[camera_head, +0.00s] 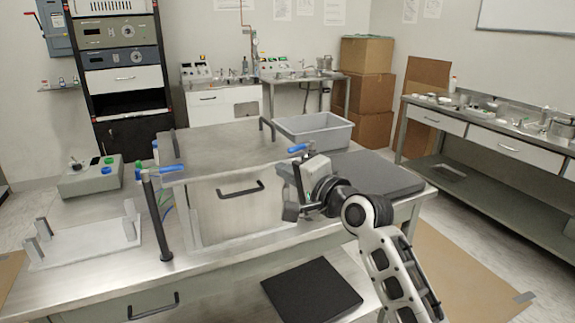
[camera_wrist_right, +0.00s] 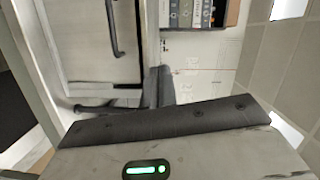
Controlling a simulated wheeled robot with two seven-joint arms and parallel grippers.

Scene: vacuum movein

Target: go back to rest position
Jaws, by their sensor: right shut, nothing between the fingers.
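My right arm comes in from the lower right in the head view. Its gripper (camera_head: 291,205) is shut and empty, in front of the right end of the metal chamber (camera_head: 225,222). The chamber has a dark handle (camera_head: 241,189) on its front and blue-tipped levers (camera_head: 298,148) near its top. In the right wrist view the handle (camera_wrist_right: 115,28) is at the top left, and my gripper's body with a green light fills the bottom. Whether the gripper touches the chamber is hard to tell. My left gripper is not in view.
A grey bin (camera_head: 313,130) stands behind the chamber, and a dark grey slab (camera_head: 370,172) lies to its right. A white fixture (camera_head: 85,243) and a button box (camera_head: 90,178) are at the left. A black pad (camera_head: 311,291) lies on the lower level in front.

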